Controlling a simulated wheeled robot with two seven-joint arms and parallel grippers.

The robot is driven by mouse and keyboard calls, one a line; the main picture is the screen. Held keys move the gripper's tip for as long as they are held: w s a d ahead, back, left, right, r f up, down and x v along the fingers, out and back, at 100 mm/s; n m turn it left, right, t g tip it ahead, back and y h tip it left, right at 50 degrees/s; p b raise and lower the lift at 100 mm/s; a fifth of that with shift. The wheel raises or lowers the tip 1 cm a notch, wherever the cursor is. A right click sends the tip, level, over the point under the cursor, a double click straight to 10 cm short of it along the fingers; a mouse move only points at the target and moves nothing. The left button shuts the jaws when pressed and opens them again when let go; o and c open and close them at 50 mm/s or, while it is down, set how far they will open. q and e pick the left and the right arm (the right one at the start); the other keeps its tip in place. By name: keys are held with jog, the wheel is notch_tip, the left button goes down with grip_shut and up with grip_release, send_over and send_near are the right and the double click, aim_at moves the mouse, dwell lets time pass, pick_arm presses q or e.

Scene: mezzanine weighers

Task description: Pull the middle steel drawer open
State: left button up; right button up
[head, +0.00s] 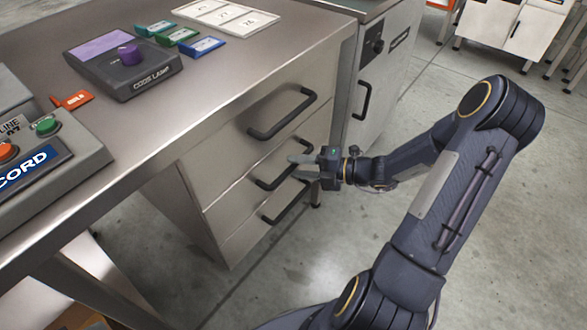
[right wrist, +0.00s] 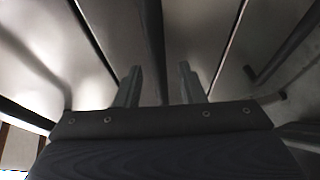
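The middle steel drawer (head: 228,196) is in the cabinet under the steel worktop, its front flush with the drawers above and below. Its dark bar handle (head: 273,184) is partly hidden behind my right gripper (head: 301,166). The gripper reaches in from the right at this handle, with its fingers apart. In the right wrist view the two fingers (right wrist: 158,85) stand apart, and the dark handle bar (right wrist: 150,40) runs between them, nearer the left finger. I cannot tell whether either finger touches it. My left gripper is out of view.
The top handle (head: 283,113) and bottom handle (head: 286,203) are close above and below. A grey cabinet (head: 385,75) with its own handle stands to the right. The worktop holds a code lamp box (head: 124,68), colored tags and a control panel (head: 50,150). Open floor lies in front.

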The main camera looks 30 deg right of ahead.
jog(key=shift+x, duration=0.95)
grip_shut()
